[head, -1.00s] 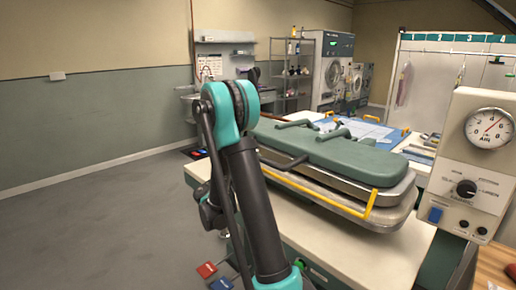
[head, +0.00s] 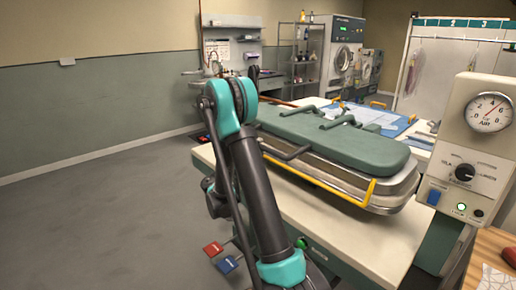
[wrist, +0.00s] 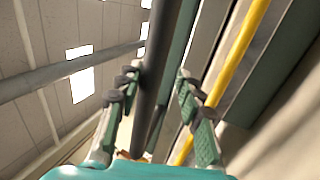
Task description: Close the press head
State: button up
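The press head (head: 330,137) has a green padded top, metal sides and a yellow bar (head: 371,190) along its near edge. In the head view it lies level and low over the press, with no clear gap beneath it. A dark handle (head: 288,154) sticks out at its left end. My gripper (wrist: 158,78) shows in the wrist view with its two fingers apart. A dark bar (wrist: 156,70) runs between them, and contact is not clear. The yellow bar also shows in the wrist view (wrist: 240,50). In the head view the gripper is hidden by my arm.
A control box with a gauge (head: 489,112), knob and lit green lamp (head: 461,207) stands at the right. The cream table (head: 350,238) surrounds the press. Red (head: 213,249) and blue (head: 227,265) pedals sit low at its left. The grey floor at left is clear.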

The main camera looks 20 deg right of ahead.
jog(key=shift+o, duration=1.1)
jog(key=v, duration=0.7)
jog(key=shift+a, duration=0.25)
jog(key=shift+f, duration=0.1)
jog(key=shift+d, duration=0.1)
